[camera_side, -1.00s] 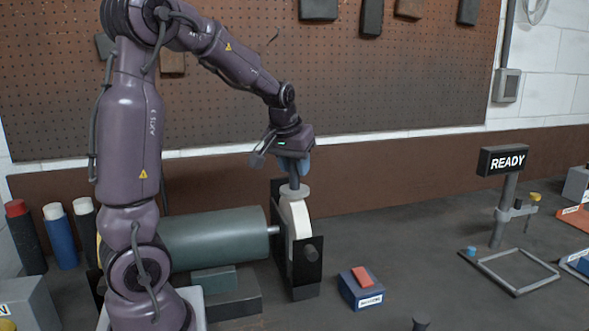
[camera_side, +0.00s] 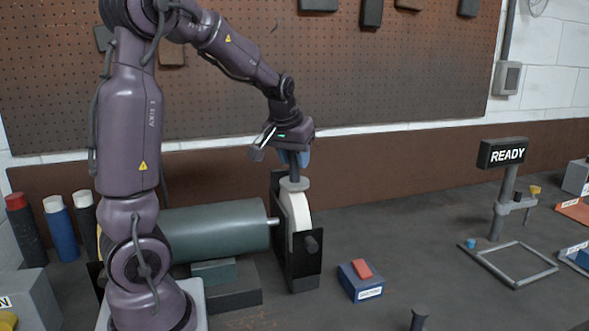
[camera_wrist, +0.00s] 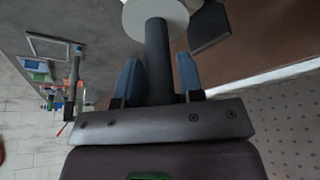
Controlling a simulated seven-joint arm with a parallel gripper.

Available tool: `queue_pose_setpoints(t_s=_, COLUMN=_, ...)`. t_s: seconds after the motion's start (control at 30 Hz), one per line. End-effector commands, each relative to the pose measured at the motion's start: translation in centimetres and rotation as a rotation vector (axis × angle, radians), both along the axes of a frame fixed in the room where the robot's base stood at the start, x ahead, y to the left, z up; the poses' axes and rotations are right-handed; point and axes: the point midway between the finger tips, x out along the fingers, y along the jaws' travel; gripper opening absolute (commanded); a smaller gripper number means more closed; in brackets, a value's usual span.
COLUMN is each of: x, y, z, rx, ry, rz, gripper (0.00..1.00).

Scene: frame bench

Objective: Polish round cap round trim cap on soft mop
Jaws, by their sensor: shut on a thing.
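My gripper (camera_side: 294,160) points down, its blue fingers shut on the dark stem of the round trim cap (camera_side: 294,184). The cap's pale grey disc hangs below the fingers, at the top of the soft mop (camera_side: 299,214), a white wheel upright in a black housing. The disc looks touching or very close to the wheel; I cannot tell which. In the wrist view the fingers (camera_wrist: 158,62) flank the dark stem, and the pale disc (camera_wrist: 157,9) is cut off by the top edge. The wheel cannot be made out there.
The green motor body (camera_side: 213,236) lies left of the wheel. A blue box with a red block (camera_side: 361,284) stands to its right. A READY sign (camera_side: 503,153) on a post and a square frame (camera_side: 512,265) are farther right. Open bench lies between.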

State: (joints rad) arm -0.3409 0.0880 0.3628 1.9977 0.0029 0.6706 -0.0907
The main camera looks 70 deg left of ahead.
Motion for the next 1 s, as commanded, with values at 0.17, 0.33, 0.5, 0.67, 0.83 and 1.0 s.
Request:
queue_pose_setpoints(t_s=0.17, x=0.0, y=0.0, z=-0.4, rx=0.001, ry=-0.001, rz=0.000, gripper=0.09)
queue_pose_setpoints(t_s=0.33, x=0.0, y=0.0, z=-0.7, rx=0.001, ry=-0.001, rz=0.000, gripper=0.09)
queue_pose_setpoints(t_s=0.5, x=0.0, y=0.0, z=-1.0, rx=0.001, ry=-0.001, rz=0.000, gripper=0.09)
queue_pose_setpoints(t_s=0.67, x=0.0, y=0.0, z=-1.3, rx=0.001, ry=-0.001, rz=0.000, gripper=0.09)
queue_pose_setpoints(t_s=0.83, x=0.0, y=0.0, z=-1.3, rx=0.001, ry=-0.001, rz=0.000, gripper=0.09)
queue_pose_setpoints(t_s=1.0, x=0.0, y=0.0, z=-1.3, rx=0.001, ry=-0.001, rz=0.000, gripper=0.09)
